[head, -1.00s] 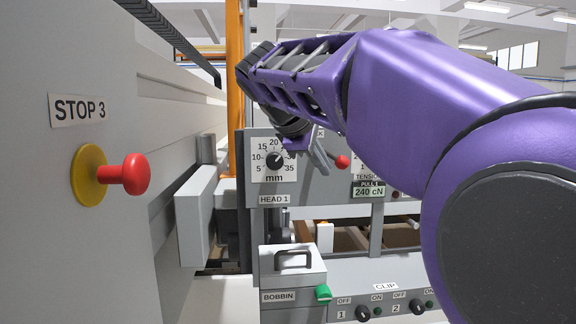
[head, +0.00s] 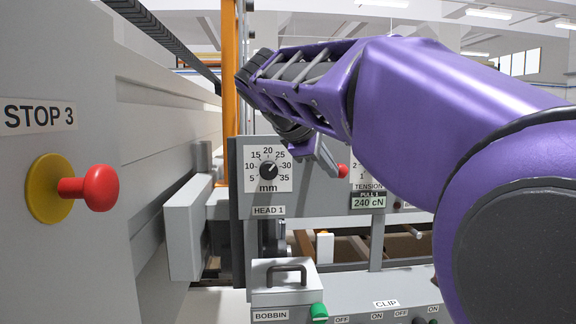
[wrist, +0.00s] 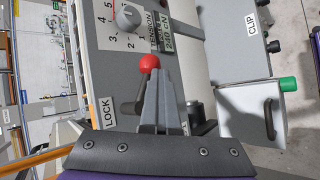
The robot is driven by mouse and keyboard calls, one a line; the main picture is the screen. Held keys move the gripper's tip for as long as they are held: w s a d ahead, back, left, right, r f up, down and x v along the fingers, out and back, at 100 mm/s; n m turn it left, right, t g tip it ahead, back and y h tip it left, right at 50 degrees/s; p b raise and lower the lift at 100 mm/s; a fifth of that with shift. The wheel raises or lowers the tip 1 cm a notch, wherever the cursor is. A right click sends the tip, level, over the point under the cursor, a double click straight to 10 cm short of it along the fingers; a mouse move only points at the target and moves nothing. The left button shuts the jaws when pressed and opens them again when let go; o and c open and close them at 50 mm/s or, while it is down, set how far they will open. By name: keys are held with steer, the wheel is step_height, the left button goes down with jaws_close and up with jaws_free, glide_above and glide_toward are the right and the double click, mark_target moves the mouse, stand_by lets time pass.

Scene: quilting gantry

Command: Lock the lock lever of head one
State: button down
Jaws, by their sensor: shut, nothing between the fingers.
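The lock lever of head one has a red ball knob (wrist: 148,63) on a dark stem (wrist: 140,96), in the wrist view. The knob also shows in the head view (head: 343,171), right of the thickness dial. A LOCK label (wrist: 107,111) is beside the stem. My gripper (wrist: 158,72) is shut and empty, its fingertips right beside the knob; I cannot tell whether they touch. In the head view my gripper (head: 328,163) is just left of the knob, and my arm hides part of the panel. The HEAD 1 plate (head: 268,211) is below the dial.
A red stop button (head: 100,188) sticks out from the grey wall at left. The tension readout (head: 368,202) is right of the lever. The bobbin box (head: 290,298) with its handle and green knob (head: 319,312) is below. The CLIP panel (wrist: 251,20) shows in the wrist view.

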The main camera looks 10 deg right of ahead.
steer(key=shift+d+r+h+p, duration=0.3)
steer(key=shift+r+p, duration=0.05)
steer(key=shift+p, duration=0.1)
steer(key=shift+w, duration=0.1)
steer(key=shift+r, duration=0.1)
